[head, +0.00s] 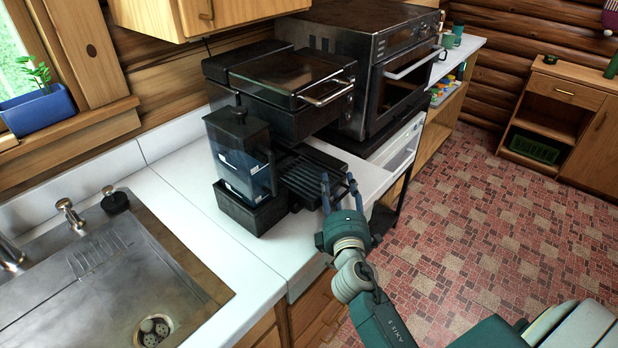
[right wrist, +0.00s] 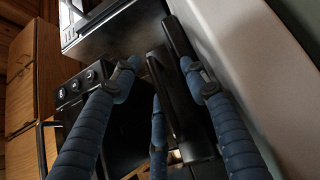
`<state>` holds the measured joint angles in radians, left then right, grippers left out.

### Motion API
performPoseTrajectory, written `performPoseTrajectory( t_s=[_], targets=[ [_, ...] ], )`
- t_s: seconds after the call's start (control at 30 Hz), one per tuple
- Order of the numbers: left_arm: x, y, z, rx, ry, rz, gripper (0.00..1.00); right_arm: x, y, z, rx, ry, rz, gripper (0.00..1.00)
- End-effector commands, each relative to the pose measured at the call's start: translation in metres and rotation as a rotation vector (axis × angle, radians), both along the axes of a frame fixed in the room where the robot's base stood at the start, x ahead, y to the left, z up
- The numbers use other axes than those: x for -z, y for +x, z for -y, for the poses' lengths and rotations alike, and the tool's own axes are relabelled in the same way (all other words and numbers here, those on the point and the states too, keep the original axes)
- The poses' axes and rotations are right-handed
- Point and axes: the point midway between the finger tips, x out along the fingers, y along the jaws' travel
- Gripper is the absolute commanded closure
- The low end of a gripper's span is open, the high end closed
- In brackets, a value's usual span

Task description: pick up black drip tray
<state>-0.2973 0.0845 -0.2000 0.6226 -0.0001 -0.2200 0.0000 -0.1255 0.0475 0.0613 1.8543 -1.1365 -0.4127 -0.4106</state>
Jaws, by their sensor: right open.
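The black drip tray (head: 308,172) has a slatted top and sits low at the front of the black coffee machine (head: 290,85), on the white counter. My right gripper (head: 338,184) is open at the tray's front right edge, with its blue fingers pointing towards it. In the right wrist view the spread fingers (right wrist: 160,72) stand on either side of a dark bar-like edge, which looks like the tray (right wrist: 168,98). Whether any finger touches it I cannot tell. My left gripper is not in view.
A dark water tank (head: 240,155) stands left of the tray. A black oven (head: 365,60) stands behind to the right. The steel sink (head: 90,270) is at the left. The counter (head: 200,215) in between is clear, and open tiled floor (head: 490,210) lies right.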

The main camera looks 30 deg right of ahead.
Motion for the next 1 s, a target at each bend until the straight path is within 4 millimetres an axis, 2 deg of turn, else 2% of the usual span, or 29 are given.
performPoseTrajectory(
  t_s=[0.13, 0.4, 0.43, 0.63, 1.0],
  targets=[
    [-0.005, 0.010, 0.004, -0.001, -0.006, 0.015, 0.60, -0.001, 0.017, 0.007, -0.001, -0.001, 0.000, 0.56],
    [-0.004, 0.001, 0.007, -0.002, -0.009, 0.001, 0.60, 0.000, 0.020, 0.009, -0.001, 0.000, 0.000, 0.56],
    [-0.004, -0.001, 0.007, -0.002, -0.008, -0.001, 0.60, 0.000, 0.020, 0.009, -0.001, 0.000, 0.000, 0.58],
    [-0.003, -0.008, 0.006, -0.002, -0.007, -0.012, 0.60, 0.000, 0.020, 0.008, -0.001, 0.000, 0.000, 0.97],
    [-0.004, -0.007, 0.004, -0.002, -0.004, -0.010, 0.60, -0.005, 0.018, 0.009, -0.001, 0.001, 0.003, 0.97]
  ],
)
